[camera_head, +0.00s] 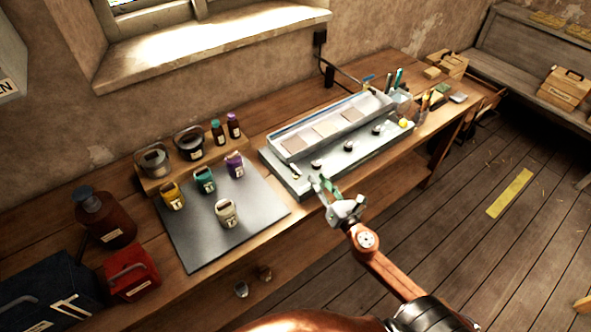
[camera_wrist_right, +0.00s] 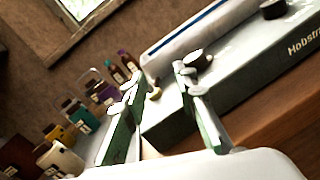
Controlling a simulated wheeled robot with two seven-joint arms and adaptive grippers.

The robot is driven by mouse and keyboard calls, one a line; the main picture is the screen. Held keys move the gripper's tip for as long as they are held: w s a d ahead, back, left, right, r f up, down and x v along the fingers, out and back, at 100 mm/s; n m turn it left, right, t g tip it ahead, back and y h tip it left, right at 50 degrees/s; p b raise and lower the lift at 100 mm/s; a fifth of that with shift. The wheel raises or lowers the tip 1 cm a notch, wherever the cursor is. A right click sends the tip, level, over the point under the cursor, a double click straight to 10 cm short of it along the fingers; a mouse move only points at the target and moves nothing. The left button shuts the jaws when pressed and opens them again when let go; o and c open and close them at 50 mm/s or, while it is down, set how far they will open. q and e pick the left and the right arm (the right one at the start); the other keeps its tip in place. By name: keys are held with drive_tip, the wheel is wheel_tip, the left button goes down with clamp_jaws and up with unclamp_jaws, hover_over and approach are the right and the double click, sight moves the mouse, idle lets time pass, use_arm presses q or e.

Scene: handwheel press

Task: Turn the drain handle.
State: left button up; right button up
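A long grey machine (camera_head: 352,159) stands on the workbench, with a row of dark round knobs on its top near the front edge. A small pale handle (camera_head: 296,170) sits at its left end; it looks like the drain handle, though no label confirms this. In the right wrist view, a small beige knob (camera_wrist_right: 155,93) shows between the fingers, beyond them. A dark knob with a silver top (camera_wrist_right: 198,60) is by the right finger's tip. My right gripper (camera_head: 318,187) is open and empty at the machine's front left, apparently apart from the handle. My left gripper is out of view.
A dark mat (camera_head: 200,245) with several small labelled pots lies left of the machine. A wooden rack (camera_head: 163,182) with jars and bottles stands behind it. A red tin (camera_head: 130,272) and brown bottle (camera_head: 104,220) stand far left. Brushes and boxes crowd the bench's right end.

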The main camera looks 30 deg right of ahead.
sight(296, 169)
drive_tip(key=a+n+y, duration=0.1)
drive_tip(key=n, duration=0.1)
drive_tip(key=w+a+n+y, duration=0.1)
drive_tip(key=n, duration=0.1)
drive_tip(key=w+a+n, duration=0.1)
drive_tip(key=shift+f+n+y, duration=0.1)
drive_tip(key=shift+n+y, duration=0.3)
drive_tip(key=w, duration=0.4)
drive_tip(key=w+p, duration=0.1)
drive_tip(key=w, duration=0.2)
drive_tip(key=shift+a+f, duration=0.1)
drive_tip(key=shift+a, duration=0.2)
drive_tip(key=shift+c, duration=0.4)
clamp_jaws()
